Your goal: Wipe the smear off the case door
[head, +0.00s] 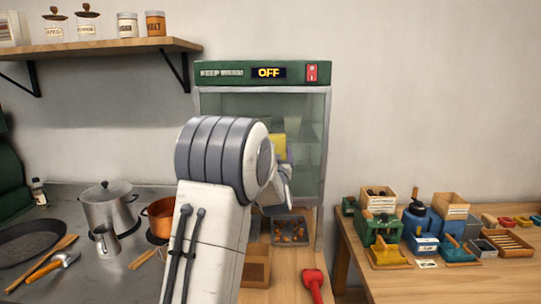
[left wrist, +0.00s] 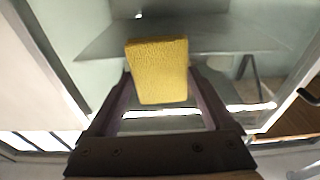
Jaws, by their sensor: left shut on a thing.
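My left gripper (head: 281,165) is in front of the door, partly hidden by my own arm. It is shut on a yellow sponge (head: 279,146), which also shows between the fingers in the left wrist view (left wrist: 158,70). The sponge is at or close to the glass; I cannot tell if it touches. I cannot make out a smear; my arm and the sponge cover part of the door. My right gripper is not in view.
A tray of chestnuts (head: 291,231) and a red-handled tool (head: 313,284) lie on the wooden counter below the case. Pots (head: 108,208) stand on the left worktop. A shelf (head: 95,47) with jars is upper left. A side table (head: 445,270) with boxes is right.

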